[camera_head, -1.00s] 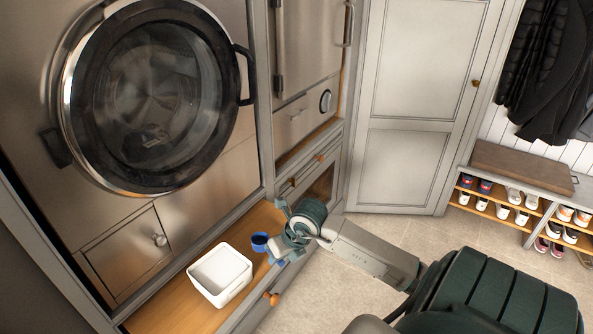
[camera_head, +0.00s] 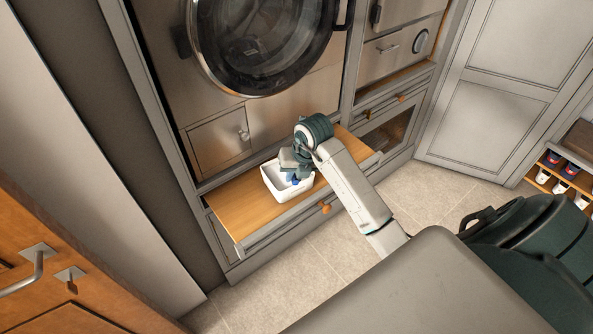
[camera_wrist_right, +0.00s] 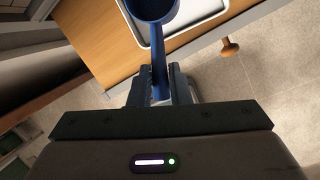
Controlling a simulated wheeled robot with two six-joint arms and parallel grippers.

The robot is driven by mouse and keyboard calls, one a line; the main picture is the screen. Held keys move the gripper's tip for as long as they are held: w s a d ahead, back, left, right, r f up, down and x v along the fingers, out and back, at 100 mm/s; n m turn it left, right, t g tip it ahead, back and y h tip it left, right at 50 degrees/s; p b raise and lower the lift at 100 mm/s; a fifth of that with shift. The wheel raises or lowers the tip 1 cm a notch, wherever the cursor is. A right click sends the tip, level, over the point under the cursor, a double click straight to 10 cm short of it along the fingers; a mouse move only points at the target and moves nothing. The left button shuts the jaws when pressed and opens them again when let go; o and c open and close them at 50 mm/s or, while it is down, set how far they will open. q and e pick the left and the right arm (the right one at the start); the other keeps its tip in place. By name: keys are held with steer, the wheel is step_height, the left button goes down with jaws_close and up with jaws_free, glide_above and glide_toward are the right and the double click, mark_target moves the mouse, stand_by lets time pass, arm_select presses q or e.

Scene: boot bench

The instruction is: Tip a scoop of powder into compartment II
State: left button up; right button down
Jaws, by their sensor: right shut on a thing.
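My right gripper (camera_head: 291,168) is over the white tub (camera_head: 289,195) in the head view. It is shut on the handle of a blue scoop (camera_head: 292,181), whose bowl is down at the tub's opening. In the right wrist view the handle of the scoop (camera_wrist_right: 159,70) runs between the fingers (camera_wrist_right: 160,92), with the bowl at the top edge. The rim of the tub (camera_wrist_right: 198,28) shows behind it. I cannot see powder in the bowl or the tub. No compartment marked II can be made out. My left gripper is out of view.
The tub stands on a wooden pull-out board (camera_head: 240,208) with an orange knob (camera_head: 325,208) below. Above are a round machine door (camera_head: 262,40) and a closed square flap (camera_head: 215,145). Tiled floor (camera_head: 315,255) is clear.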

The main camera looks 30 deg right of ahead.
steer(key=shift+w+r+g+p, duration=0.2)
steer(key=shift+r+g+p, duration=0.15)
steer(key=shift+g+p, duration=0.05)
step_height(320, 180, down, 2)
steer(key=shift+f+y+b, duration=0.15)
steer(key=shift+y+b, duration=0.15)
steer(key=shift+b, duration=0.45)
arm_select(q)
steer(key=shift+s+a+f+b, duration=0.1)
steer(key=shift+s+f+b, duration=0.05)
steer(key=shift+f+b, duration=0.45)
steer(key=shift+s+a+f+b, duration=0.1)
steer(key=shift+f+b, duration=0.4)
steer(key=shift+b, duration=0.1)
arm_select(e)
steer(key=shift+d+f, duration=0.1)
steer(key=shift+f, duration=1.65)
